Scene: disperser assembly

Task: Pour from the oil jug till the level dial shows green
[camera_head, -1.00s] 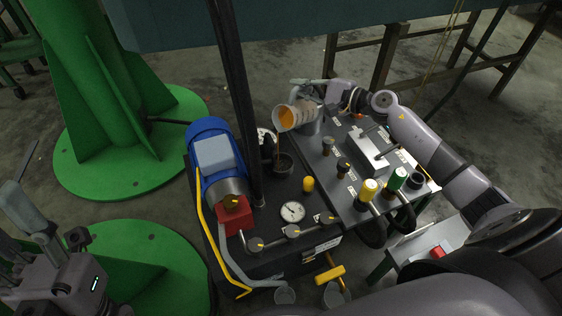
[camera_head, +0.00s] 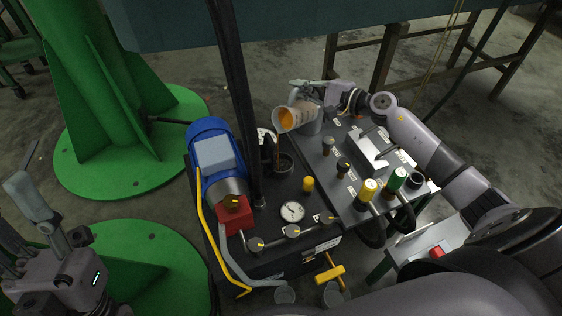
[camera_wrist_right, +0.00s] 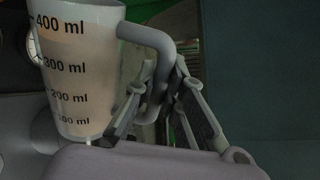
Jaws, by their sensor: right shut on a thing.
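The oil jug (camera_head: 292,117) is tilted to the left, with orange oil at its mouth. A thin brown stream falls from it toward a dark round filler opening (camera_head: 283,164). My right gripper (camera_head: 331,94) is shut on the jug handle (camera_wrist_right: 160,75), and the jug's volume marks (camera_wrist_right: 65,68) face the right wrist view. A white-faced gauge (camera_head: 292,212) sits at the front of the unit. Another white dial (camera_head: 264,137) is partly hidden near the black post; its reading cannot be made out. My left gripper (camera_head: 28,215) is open and empty at lower left.
A black post (camera_head: 236,90) rises close left of the filler opening. A blue motor (camera_head: 207,150) stands left of it. Valves and coloured knobs, including a yellow cap (camera_head: 308,184) and a green knob (camera_head: 397,178), crowd the bench. A green column base (camera_head: 130,160) is at left.

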